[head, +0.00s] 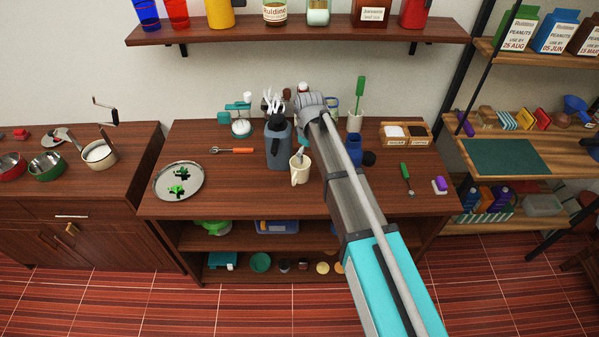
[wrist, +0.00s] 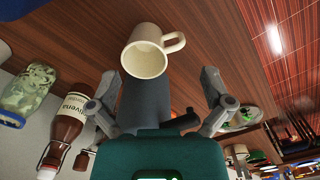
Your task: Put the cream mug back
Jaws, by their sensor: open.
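The cream mug (head: 299,170) stands on the wooden counter near its front middle, just right of a dark grey jug (head: 279,145). In the wrist view the mug (wrist: 146,58) shows its open mouth, with its handle to the right. My gripper (wrist: 158,74) is open, its two grey fingers apart. The mug appears beyond the fingertips, with nothing gripped. A dark grey shape (wrist: 148,100) fills the space between the fingers and seems to be the jug. In the head view my arm hides most of my gripper and some things behind it.
A round tray (head: 160,192) with green pieces lies at left, near an orange-handled tool (head: 243,150). A blue item (head: 354,148), a green-handled utensil (head: 406,177) and a two-part wooden box (head: 405,144) are at right. A shelf (head: 300,33) hangs above. The counter's front is mostly clear.

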